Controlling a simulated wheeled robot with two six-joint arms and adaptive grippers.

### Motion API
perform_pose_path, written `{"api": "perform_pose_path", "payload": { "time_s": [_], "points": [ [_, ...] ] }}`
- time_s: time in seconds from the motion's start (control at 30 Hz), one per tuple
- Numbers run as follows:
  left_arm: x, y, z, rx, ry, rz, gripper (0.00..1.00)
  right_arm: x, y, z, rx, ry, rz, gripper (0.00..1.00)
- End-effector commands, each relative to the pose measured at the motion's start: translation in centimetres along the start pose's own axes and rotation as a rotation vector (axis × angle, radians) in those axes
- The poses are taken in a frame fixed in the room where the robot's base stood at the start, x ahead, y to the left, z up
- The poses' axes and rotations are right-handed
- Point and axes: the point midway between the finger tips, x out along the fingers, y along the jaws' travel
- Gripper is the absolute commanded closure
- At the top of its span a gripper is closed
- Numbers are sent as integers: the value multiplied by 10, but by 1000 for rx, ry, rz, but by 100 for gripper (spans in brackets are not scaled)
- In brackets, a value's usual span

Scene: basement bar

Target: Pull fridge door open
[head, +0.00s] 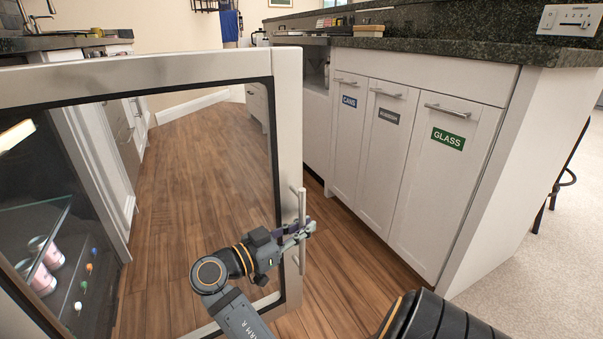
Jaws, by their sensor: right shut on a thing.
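The fridge door (288,120) has a pale steel frame around a clear glass pane. It stands swung open into the aisle, and the wood floor shows through its glass. A slim vertical bar handle (302,203) is on its right edge. My right gripper (304,231) is shut on this handle, with its arm coming up from the bottom. The fridge interior at the left shows a glass shelf (35,203) and pink-and-white cans (45,252). My left gripper is out of view.
White cabinets (445,180) labelled CANS and GLASS stand to the right under a dark stone counter (440,48). A strip of wood floor (345,275) lies between door and cabinets. More white cabinets (100,150) line the left side behind the glass.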

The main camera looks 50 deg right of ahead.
Motion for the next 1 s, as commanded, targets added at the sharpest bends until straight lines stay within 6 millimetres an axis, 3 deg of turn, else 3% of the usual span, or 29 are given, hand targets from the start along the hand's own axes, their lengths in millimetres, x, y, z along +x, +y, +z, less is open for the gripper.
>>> {"api": "perform_pose_path", "payload": {
  "time_s": [0.47, 0.5, 0.67, 1.0],
  "points": [
    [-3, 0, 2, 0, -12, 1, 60, -2, 1, 1, -1, -2, -6, 100],
    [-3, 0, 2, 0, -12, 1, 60, -2, 1, 1, -1, -2, -6, 85],
    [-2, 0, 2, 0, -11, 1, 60, -2, 1, 0, 0, -1, -5, 64],
    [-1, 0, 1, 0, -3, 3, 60, -2, 1, -4, 2, 0, -4, 64]
  ]
}}
